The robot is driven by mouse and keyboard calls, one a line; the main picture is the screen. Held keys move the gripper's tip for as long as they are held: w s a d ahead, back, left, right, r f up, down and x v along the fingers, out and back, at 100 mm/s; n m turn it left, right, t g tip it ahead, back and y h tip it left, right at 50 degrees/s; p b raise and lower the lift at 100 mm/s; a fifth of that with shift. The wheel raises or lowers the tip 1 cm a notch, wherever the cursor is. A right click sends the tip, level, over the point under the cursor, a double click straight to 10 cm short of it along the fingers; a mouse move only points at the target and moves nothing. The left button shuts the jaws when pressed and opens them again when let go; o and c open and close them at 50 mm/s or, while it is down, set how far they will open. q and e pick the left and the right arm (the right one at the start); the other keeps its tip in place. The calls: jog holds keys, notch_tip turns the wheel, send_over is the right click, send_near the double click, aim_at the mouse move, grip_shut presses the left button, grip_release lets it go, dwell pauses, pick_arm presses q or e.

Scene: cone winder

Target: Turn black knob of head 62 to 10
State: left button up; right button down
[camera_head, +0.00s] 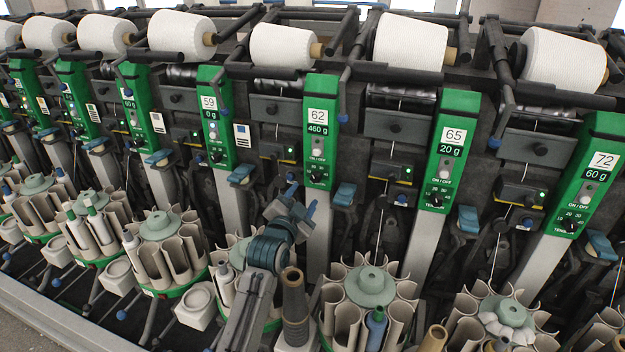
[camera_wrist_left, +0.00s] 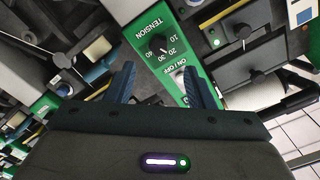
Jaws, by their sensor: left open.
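Head 62 is a green panel (camera_head: 320,112) with a white label reading 62 and 460 g. Its black knob (camera_head: 316,178) sits low on the panel, below a pale ON/OFF button. My left gripper (camera_head: 301,200) is open and empty, just below and left of this knob, apart from it. In the left wrist view, a black knob (camera_wrist_left: 158,46) with a scale of 10 to 40 and the word TENSION lies beyond the fingertips (camera_wrist_left: 159,68). The panel number is out of that view. The knob's exact pointer setting is too small to read. My right gripper is not in view.
Panels 59 (camera_head: 214,120), 65 (camera_head: 450,145) and 72 (camera_head: 590,175) stand on either side. White yarn cones (camera_head: 410,40) line the top. Round bobbin magazines (camera_head: 370,290) fill the space below. A blue-grey lever (camera_head: 345,195) sits right of head 62's knob.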

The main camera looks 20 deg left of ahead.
aim_at(314, 180)
pick_arm(q)
jog(key=w, duration=0.4)
jog(key=shift+d+p, duration=0.1)
jog(key=shift+p, duration=0.3)
jog(key=w, duration=0.3)
jog(key=shift+w+f+p, duration=0.1)
jog(key=shift+p, duration=0.25)
jog(key=shift+w, duration=0.35)
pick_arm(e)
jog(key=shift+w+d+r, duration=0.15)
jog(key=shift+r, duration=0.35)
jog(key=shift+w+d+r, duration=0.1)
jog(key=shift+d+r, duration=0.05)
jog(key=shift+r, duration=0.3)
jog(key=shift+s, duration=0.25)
pick_arm(q)
jog(key=c, duration=1)
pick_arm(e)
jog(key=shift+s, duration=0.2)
